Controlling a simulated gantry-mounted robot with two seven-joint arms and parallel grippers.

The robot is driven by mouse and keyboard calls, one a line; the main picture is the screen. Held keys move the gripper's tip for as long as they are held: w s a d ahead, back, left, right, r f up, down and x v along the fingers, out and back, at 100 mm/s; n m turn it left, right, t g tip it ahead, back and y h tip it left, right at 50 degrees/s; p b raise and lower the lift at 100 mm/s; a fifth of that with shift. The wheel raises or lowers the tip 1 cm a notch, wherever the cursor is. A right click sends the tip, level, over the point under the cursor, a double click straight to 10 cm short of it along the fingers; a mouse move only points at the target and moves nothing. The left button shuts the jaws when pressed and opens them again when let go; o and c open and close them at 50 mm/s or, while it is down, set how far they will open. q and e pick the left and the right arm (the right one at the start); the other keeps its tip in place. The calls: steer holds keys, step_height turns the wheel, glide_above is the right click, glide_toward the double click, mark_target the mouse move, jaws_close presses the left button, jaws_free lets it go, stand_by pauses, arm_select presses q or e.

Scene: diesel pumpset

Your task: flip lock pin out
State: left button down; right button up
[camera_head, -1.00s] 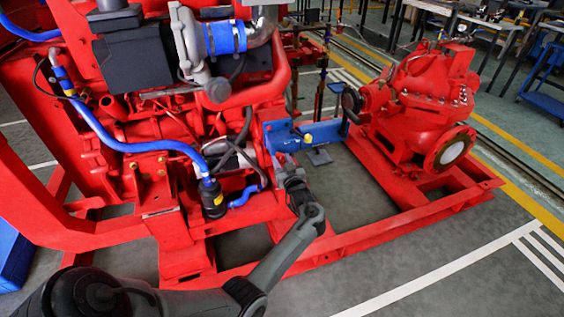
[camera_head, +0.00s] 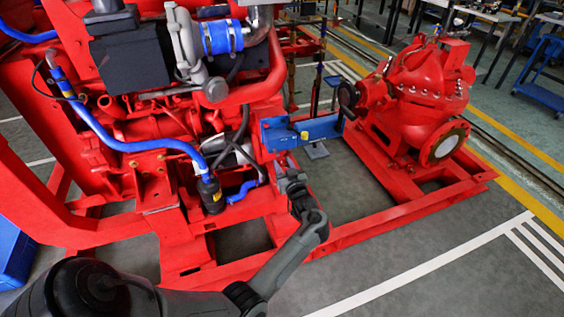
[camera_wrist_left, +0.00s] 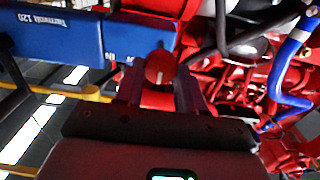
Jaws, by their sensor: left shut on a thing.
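A blue housing (camera_head: 322,127) with printed lettering sits between the engine and the pump. It also shows in the left wrist view (camera_wrist_left: 60,36). A yellow part (camera_head: 304,136) stands out from its front. A red rounded knob (camera_wrist_left: 160,67) shows at the right end of the housing in the left wrist view. I cannot tell for certain that it is the lock pin. My left gripper (camera_head: 284,165) is just below the housing's left end in the head view. Its fingers (camera_wrist_left: 160,86) are shut on the red knob. My right gripper is not in view.
The red engine (camera_head: 130,140) with blue hoses stands on the left. The red pump (camera_head: 425,100) stands on the red base frame (camera_head: 375,222) at right. In the left wrist view, a yellow bar (camera_wrist_left: 60,90) runs below the housing. Grey floor is clear at lower right.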

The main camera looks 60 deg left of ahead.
arm_select(q)
steer(key=c, duration=0.7)
jaws_free()
steer(key=shift+d, duration=0.2)
steer(key=shift+s+d+r+p, duration=0.1)
steer(key=shift+s+d+p, duration=0.05)
steer(key=shift+d+p, duration=0.3)
steer(key=p+v, duration=0.2)
steer(key=v, duration=0.8)
steer(key=shift+p, duration=0.35)
steer(key=shift+a, duration=0.15)
